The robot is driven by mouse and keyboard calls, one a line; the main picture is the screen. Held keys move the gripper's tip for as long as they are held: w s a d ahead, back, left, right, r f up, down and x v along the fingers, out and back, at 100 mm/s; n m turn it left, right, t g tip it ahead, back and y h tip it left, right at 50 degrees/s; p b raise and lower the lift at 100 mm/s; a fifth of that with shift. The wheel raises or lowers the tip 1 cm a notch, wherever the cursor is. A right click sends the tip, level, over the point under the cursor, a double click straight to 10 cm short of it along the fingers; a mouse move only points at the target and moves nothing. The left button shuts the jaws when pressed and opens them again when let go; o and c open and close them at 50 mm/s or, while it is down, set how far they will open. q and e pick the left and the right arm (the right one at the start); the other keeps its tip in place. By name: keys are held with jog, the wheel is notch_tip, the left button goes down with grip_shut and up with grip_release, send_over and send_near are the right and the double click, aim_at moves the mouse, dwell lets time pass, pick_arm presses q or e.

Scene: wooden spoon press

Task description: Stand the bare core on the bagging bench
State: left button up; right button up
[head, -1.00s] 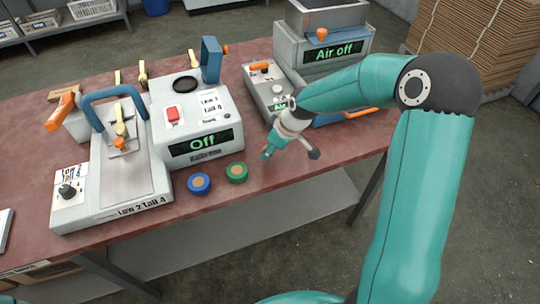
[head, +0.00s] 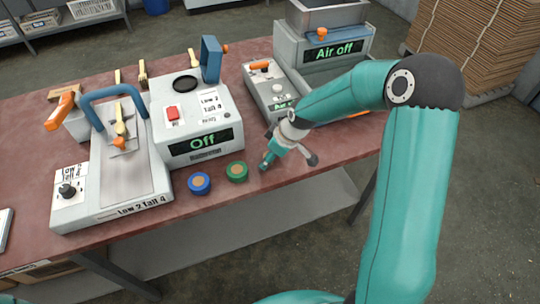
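I cannot pick out a bare core with certainty. A blue ring-shaped roll with a brown centre (head: 199,184) and a green one (head: 237,172) lie flat near the front edge of the red-brown bench (head: 225,202). I cannot tell whether this is the bagging bench. My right gripper (head: 288,163) is over the bench's front part, to the right of the green roll and apart from it. Its fingers are spread, with nothing visible between them. My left gripper is out of view.
A press with a blue handle (head: 112,96) and a grey box reading "Off" (head: 203,141) stand at left. An "Air off" machine (head: 326,50) and a control box (head: 266,88) stand behind my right gripper. Stacked cardboard (head: 490,40) is at the back right.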

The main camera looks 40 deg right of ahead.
jog(key=shift+r, duration=0.1)
jog(key=v, duration=1.2)
